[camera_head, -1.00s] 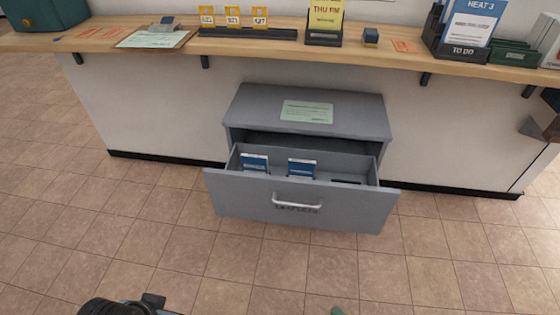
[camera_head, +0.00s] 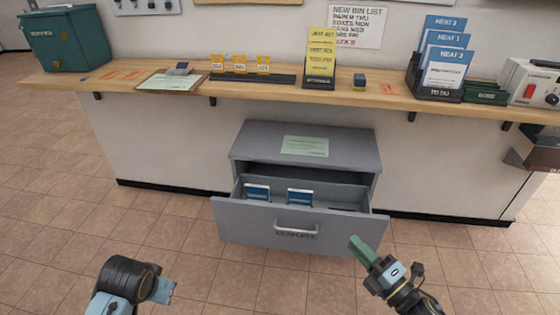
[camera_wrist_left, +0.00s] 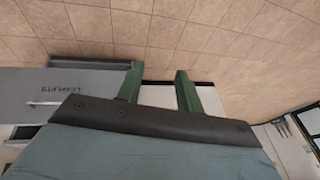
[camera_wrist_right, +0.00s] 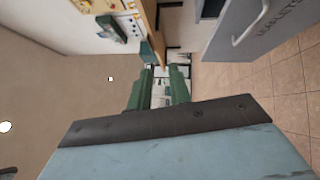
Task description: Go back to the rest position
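My right gripper (camera_head: 362,248) is in the lower right of the head view, in front of the drawer's right corner, with green fingers pointing up and left. In the right wrist view its two fingers (camera_wrist_right: 160,75) stand apart with nothing between them. My left arm (camera_head: 132,282) shows at the lower left of the head view, its fingers not visible there. In the left wrist view the left gripper's green fingers (camera_wrist_left: 158,78) are spread and empty. The grey cabinet's drawer (camera_head: 250,222) is pulled out, with two blue-and-white leaflet stacks (camera_head: 257,192) inside.
A wooden counter (camera_head: 210,92) runs along the wall, carrying a green box (camera_head: 68,40), a clipboard (camera_head: 168,83), yellow number cards and a leaflet rack (camera_head: 433,92). A green sheet (camera_head: 305,146) lies on the cabinet top. The tiled floor (camera_head: 60,220) left of the cabinet is clear.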

